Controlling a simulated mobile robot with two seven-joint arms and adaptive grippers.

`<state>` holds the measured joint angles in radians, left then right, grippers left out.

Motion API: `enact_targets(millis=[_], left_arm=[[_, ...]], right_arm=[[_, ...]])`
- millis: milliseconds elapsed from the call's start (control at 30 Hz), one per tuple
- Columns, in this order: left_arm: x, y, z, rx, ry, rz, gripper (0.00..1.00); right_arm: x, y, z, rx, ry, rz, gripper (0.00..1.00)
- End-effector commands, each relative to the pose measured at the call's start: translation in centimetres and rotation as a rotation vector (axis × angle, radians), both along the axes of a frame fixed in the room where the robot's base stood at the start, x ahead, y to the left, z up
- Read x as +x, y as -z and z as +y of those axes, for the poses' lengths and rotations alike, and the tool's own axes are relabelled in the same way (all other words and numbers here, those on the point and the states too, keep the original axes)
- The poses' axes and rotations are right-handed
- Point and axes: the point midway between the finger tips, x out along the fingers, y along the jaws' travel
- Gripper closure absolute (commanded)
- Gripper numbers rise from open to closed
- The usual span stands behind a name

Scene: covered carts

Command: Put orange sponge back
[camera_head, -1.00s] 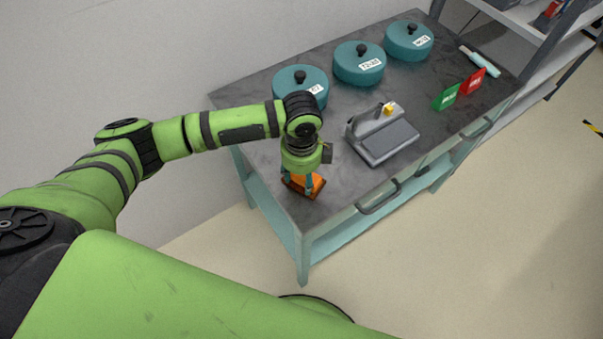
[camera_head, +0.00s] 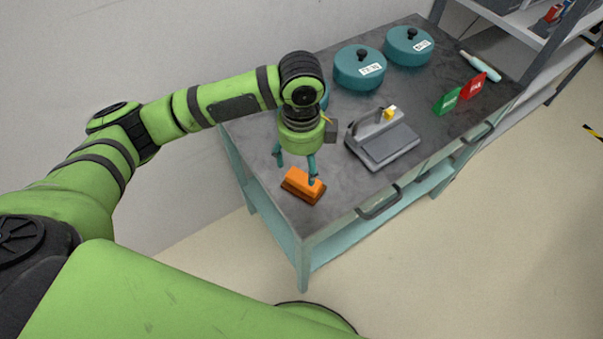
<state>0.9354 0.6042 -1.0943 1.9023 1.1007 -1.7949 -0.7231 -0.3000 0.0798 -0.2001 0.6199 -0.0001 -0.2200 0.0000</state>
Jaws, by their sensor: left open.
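The orange sponge (camera_head: 302,184) lies on the near left end of the grey cart top (camera_head: 340,191), with a darker brown-orange lower edge. My left gripper (camera_head: 296,170) is open above and just behind the sponge, its teal fingers spread and pointing down. One fingertip overlaps the sponge's right end in the picture; I cannot tell whether it touches. My right gripper is not in view.
Two teal lidded pots (camera_head: 359,67) (camera_head: 408,46) stand at the back; another is mostly hidden behind my wrist. A grey device (camera_head: 383,143), green card (camera_head: 447,101), red card (camera_head: 474,86) and white-teal tool (camera_head: 481,66) are further right. A shelf (camera_head: 510,30) stands beyond.

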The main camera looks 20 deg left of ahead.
Motion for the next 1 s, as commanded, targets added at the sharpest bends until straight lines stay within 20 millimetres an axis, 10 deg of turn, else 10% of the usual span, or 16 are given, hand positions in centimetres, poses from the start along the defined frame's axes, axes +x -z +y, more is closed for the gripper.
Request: enact_targets(millis=[633,1000], left_arm=[[-0.1,-3.8,-0.1,-0.001,0.0,0.001,0.27],[-3.7,1.3,-6.0,-0.232,-0.221,-0.037,0.27]], right_arm=[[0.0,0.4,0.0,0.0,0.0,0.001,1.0],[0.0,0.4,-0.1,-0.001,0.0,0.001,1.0]])
